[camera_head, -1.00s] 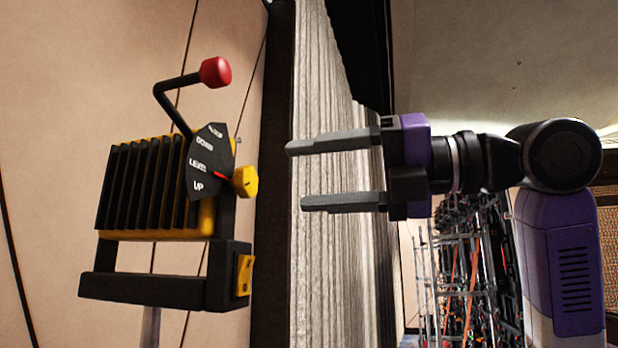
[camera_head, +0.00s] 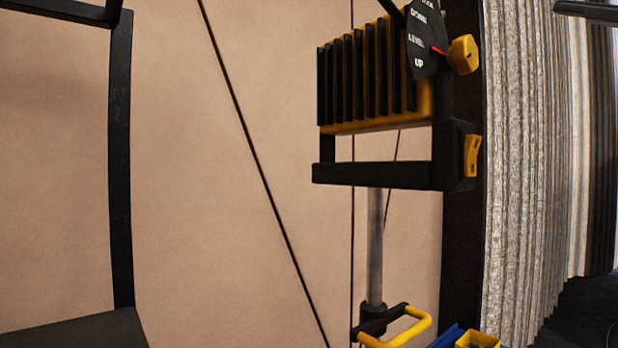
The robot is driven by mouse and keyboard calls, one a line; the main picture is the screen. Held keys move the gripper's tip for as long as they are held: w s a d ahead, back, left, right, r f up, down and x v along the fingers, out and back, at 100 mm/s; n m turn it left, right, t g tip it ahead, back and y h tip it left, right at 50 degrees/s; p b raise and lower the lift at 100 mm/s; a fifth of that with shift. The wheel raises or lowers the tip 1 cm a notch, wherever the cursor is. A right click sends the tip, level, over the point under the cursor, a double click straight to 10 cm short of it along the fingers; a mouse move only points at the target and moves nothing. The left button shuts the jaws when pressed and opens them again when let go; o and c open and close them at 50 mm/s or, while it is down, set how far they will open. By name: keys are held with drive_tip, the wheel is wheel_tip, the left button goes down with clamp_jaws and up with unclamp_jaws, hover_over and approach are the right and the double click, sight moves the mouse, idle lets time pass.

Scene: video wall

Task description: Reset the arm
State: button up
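Only a grey finger of my gripper (camera_head: 588,12) shows at the top right edge; the rest of my arm is out of view. The finger is apart from everything near it, and whether the gripper is open cannot be seen. A black and yellow ribbed control box (camera_head: 375,80) stands at upper centre right on a grey post (camera_head: 375,245). Its black dial plate (camera_head: 421,45) reads DOWN, LEVEL and UP, with a red pointer near LEVEL and a yellow knob (camera_head: 463,54) beside it. The top of its lever is cut off.
A black frame (camera_head: 121,160) stands at the left. A yellow handle (camera_head: 400,330) is at the post's foot, with a yellow and blue object (camera_head: 476,340) beside it. A pleated grey curtain (camera_head: 515,170) hangs at the right. A tan wall with dark cables lies behind.

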drive_tip(key=w+d+f+m+t+h, duration=0.25)
drive_tip(key=d+f+m+h, duration=0.25)
drive_tip(key=f+m, duration=0.25)
drive_tip(key=w+d+f+m+t+h, duration=0.2)
drive_tip(key=d+f+m+t+h, duration=0.25)
drive_tip(key=f+m, duration=0.35)
wheel_tip(320, 180, down, 23)
drive_tip(key=s+m+g+h, duration=0.1)
drive_tip(key=m+g+h, duration=0.2)
drive_tip(key=m+h, duration=0.85)
drive_tip(key=s+a+f+m+g+y, duration=0.15)
drive_tip(key=s+a+f, duration=0.35)
drive_tip(key=f, duration=0.5)
drive_tip(key=s+a+f+m+g+y, duration=0.1)
drive_tip(key=s+a+f+g+y, duration=0.1)
drive_tip(key=s+a+f, duration=0.6)
drive_tip(key=s+a+f+n+g+y, duration=0.2)
drive_tip(key=s+a+f+g, duration=0.1)
drive_tip(key=s+f, duration=0.5)
drive_tip(key=s+a+f+n+g+y, duration=0.2)
drive_tip(key=s+a+f+g+y, duration=0.1)
drive_tip(key=s+f, duration=0.5)
drive_tip(key=shift+s+a+f+y, duration=0.15)
drive_tip(key=shift+s+a+y, duration=0.25)
drive_tip(key=shift+s, duration=0.55)
